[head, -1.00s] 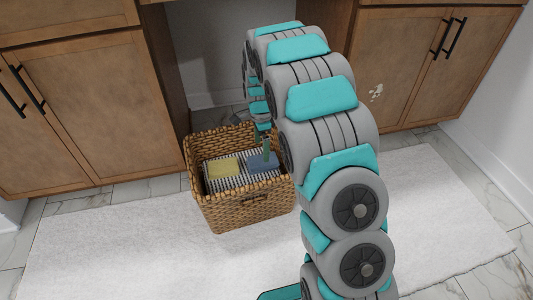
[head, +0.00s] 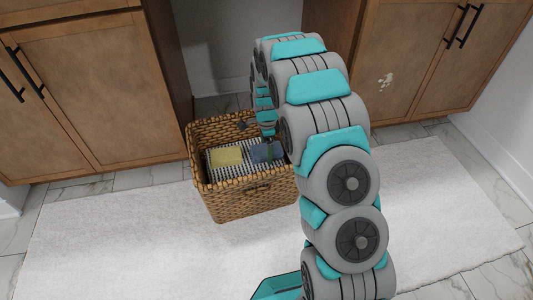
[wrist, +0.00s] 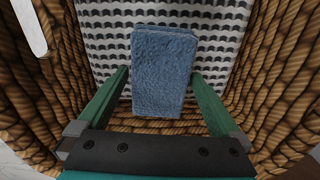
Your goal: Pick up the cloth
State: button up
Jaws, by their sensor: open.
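A blue folded cloth (head: 259,153) lies in the wicker basket (head: 238,205), at the right beside a yellow folded piece (head: 227,156). In the wrist view the blue cloth (wrist: 162,70) is rectangular and fuzzy. It lies on a black-and-white patterned fabric (wrist: 225,35). My gripper (wrist: 160,74) is open, with one green finger on each side of the blue cloth. Whether the fingers touch it I cannot tell. In the head view my gripper (head: 270,150) is inside the basket's right part, and my arm hides some of that side.
The basket walls (wrist: 275,80) stand close around my gripper. The basket is on a white rug (head: 130,240), in front of an open recess between wooden cabinets (head: 100,100) and (head: 425,60). The rug to the left is clear.

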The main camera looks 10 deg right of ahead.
jog(key=shift+c, duration=0.2)
jog(key=shift+r, duration=0.1)
jog(key=c, duration=1.1)
notch_tip(320, 180, up, 10)
jog(key=p, duration=0.1)
jog(key=o, duration=0.9)
jog(key=shift+c, duration=0.2)
jog(key=c, duration=0.7)
jog(key=shift+p, duration=0.35)
